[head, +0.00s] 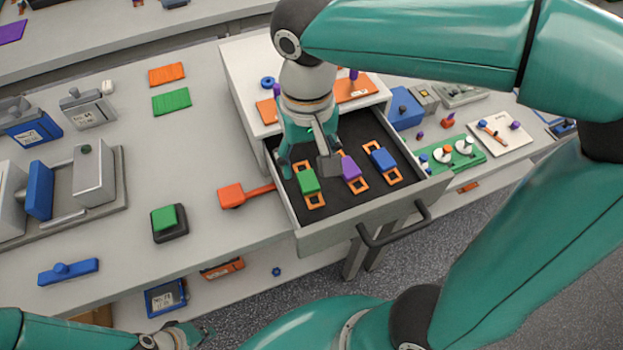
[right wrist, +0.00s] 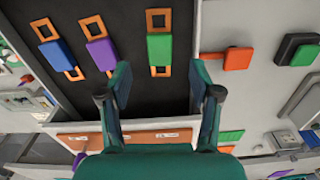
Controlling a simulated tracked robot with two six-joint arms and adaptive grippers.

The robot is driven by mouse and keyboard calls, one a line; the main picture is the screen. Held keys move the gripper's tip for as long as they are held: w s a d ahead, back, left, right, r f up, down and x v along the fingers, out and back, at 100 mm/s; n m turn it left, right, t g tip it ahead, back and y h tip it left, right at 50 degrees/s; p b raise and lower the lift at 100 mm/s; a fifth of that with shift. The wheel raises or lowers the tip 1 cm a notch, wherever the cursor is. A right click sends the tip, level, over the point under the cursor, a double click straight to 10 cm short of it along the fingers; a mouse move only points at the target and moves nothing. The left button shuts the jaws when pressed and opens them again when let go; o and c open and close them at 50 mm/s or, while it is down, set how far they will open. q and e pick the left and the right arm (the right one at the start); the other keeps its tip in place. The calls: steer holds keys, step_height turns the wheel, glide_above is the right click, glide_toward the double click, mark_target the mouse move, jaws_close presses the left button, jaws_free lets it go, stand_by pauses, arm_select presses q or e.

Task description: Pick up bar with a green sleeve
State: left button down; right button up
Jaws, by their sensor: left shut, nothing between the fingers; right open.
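The bar with a green sleeve (head: 308,181) lies in the open drawer (head: 390,207). It has an orange frame-like end on each side of the sleeve. In the right wrist view the bar (right wrist: 160,48) shows ahead of the fingertips, between the lines of the two fingers. My right gripper (head: 306,165) is open and empty above the drawer, close to the green-sleeved bar. Its two fingers are spread in the right wrist view (right wrist: 162,85). My left gripper (head: 195,336) is shut and empty at the bottom left of the head view, far from the drawer.
Bars with a purple sleeve (head: 350,168) and a blue sleeve (head: 382,158) lie beside it in the drawer. An orange paddle-shaped piece (head: 232,195) reaches to the drawer's left wall. A green button block (head: 166,222) stands farther left. The drawer handle (head: 395,230) sticks out in front.

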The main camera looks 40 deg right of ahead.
mark_target(308, 181)
steer(key=shift+w+f, duration=0.1)
steer(key=shift+f, duration=2.65)
jaws_close()
steer(key=shift+r, duration=0.1)
